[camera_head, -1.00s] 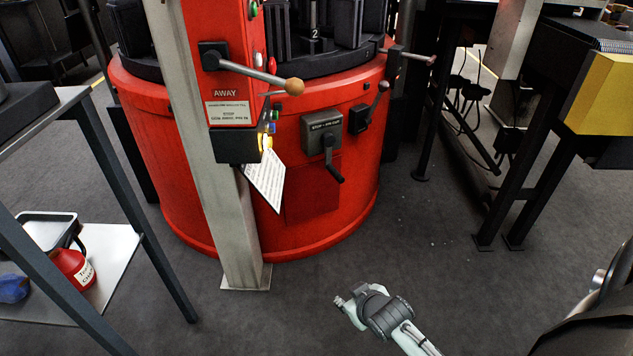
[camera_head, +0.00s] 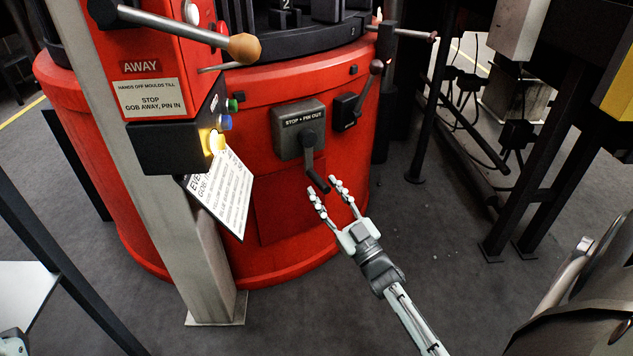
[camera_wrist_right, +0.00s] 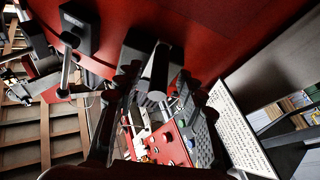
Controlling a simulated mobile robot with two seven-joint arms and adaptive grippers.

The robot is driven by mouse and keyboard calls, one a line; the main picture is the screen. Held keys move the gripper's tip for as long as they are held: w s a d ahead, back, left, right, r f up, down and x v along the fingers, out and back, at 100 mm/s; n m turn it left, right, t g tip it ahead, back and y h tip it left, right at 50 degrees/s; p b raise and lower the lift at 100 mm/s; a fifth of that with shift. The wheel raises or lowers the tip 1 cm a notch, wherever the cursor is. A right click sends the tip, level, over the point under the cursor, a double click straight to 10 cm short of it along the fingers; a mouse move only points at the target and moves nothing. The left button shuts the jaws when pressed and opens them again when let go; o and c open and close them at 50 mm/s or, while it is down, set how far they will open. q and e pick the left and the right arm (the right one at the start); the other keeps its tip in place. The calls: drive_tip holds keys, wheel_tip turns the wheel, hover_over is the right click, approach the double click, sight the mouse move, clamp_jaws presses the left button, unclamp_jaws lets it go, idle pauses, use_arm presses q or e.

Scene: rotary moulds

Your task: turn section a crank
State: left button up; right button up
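The crank (camera_head: 308,152) hangs from a grey box labelled "STOP • PIN OUT" (camera_head: 298,121) on the front of the red round machine. Its arm points down and its dark grip (camera_head: 317,180) slants down to the right. My right gripper (camera_head: 324,187) is open, with its fingertips just below and beside the grip; contact cannot be told. In the right wrist view the crank grip (camera_wrist_right: 155,72) shows large, ahead of and between the open fingers. My left gripper is not clearly seen; a pale piece at the bottom left edge may be part of my left arm.
A lever (camera_head: 371,82) on a black box is right of the crank. A ball-ended lever (camera_head: 243,47) juts from the red "AWAY" panel (camera_head: 150,66). A grey post (camera_head: 165,200) and hanging white card (camera_head: 222,198) stand left. Open floor lies below the crank.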

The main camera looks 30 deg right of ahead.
sight(312, 172)
drive_tip(key=shift+x, duration=1.9)
clamp_jaws()
